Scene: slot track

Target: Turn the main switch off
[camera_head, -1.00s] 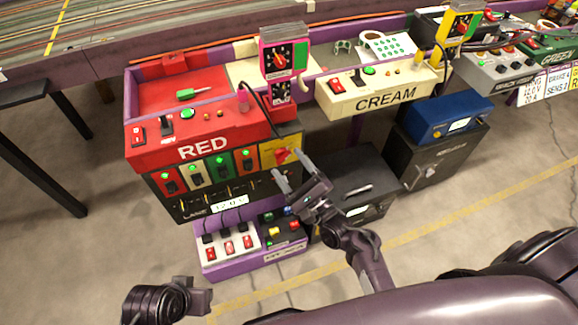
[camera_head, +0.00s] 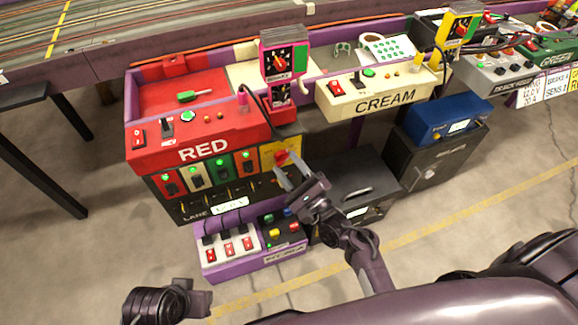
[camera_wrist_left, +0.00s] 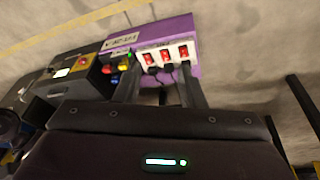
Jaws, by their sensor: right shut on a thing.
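The main switch is a red rotary knob (camera_head: 281,157) on a yellow plate (camera_head: 267,152), at the right end of the black panel under the RED station. It also shows small in the left wrist view (camera_wrist_left: 84,60). My right gripper (camera_head: 288,170) is at the knob, its fingers shut on it and partly covering it. The knob's exact angle is hard to read. My left gripper (camera_wrist_left: 160,88) has its fingers apart with nothing between them. In the head view only part of the left arm shows, low on the left.
The red console (camera_head: 200,148) is above the panel. A purple box (camera_head: 225,270) with several rocker switches and coloured buttons is below. A black case (camera_head: 345,180) stands close behind my right gripper. Open floor lies in front.

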